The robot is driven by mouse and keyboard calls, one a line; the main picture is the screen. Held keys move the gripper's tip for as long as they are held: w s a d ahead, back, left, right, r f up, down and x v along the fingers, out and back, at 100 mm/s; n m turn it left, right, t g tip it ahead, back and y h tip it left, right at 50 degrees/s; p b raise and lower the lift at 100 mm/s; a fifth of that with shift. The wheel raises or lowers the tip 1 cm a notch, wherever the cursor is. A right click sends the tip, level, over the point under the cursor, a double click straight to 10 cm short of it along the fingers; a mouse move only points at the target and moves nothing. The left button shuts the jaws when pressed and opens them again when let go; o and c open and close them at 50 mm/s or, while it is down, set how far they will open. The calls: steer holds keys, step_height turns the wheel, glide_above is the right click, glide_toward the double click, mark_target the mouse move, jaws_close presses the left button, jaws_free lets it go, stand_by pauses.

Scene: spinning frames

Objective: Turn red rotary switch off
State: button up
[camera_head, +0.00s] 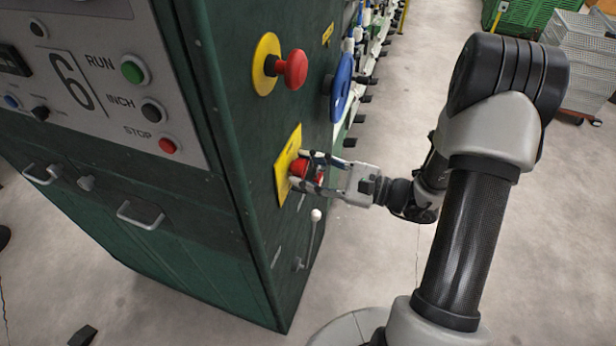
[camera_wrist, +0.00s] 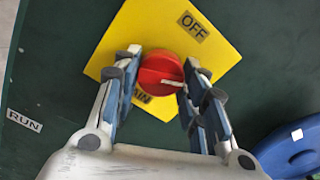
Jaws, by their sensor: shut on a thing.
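The red rotary switch (camera_head: 299,168) sits on a yellow plate (camera_head: 283,183) on the narrow side of the green machine. In the wrist view the round red knob (camera_wrist: 158,70) lies between my gripper's (camera_wrist: 163,72) two blue-padded fingers, one on each side. My gripper (camera_head: 310,171) is shut on the knob. A white mark on the knob points right. The plate (camera_wrist: 140,28) carries an OFF label (camera_wrist: 193,25) at its upper right. Another label at its lower left is partly hidden by the knob.
A red mushroom button (camera_head: 294,69) on a yellow disc is above the switch, with a blue wheel (camera_head: 343,86) to its right. A lever with a white ball (camera_head: 315,215) is below. RUN, INCH and STOP buttons are on the front panel.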

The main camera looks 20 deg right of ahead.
steer(key=n+b, duration=0.3)
steer(key=b, duration=0.1)
steer(key=shift+f+n, duration=0.2)
steer(key=shift+n, duration=0.2)
steer(key=n+b, duration=0.3)
steer(key=b, duration=0.1)
steer(key=shift+n+b, duration=0.3)
steer(key=n+b, duration=0.3)
steer(key=b, duration=0.1)
steer(key=shift+r+n+b, duration=0.2)
steer(key=shift+n+b, duration=0.9)
steer(key=shift+b, duration=0.1)
steer(key=shift+r, duration=0.1)
steer(key=o, duration=1.1)
steer(key=shift+c, duration=0.2)
